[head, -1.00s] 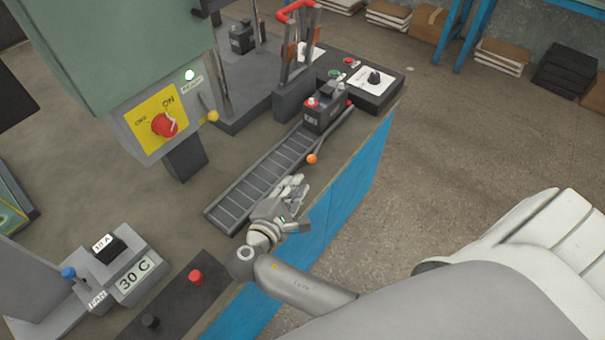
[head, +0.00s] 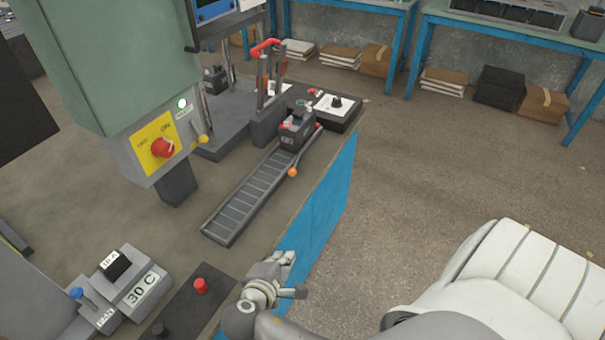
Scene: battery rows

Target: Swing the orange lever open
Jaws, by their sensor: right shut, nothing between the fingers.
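The orange lever (head: 292,172) is a thin rod with an orange ball at its near end. It lies along the right side of a dark roller track (head: 243,200), and its rod runs back beside a dark battery (head: 297,130) at the track's far end. My right gripper (head: 285,272) is at the bottom centre, by the near part of the bench edge. It is shut and empty, well short of the orange ball and apart from it. My left gripper is not in view.
A green cabinet with a red switch (head: 163,148) and a yellow-knobbed lever (head: 203,139) stands left of the track. A red-handled frame (head: 266,48) and a dial box (head: 335,104) stand behind. A red button (head: 200,286) is near my gripper.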

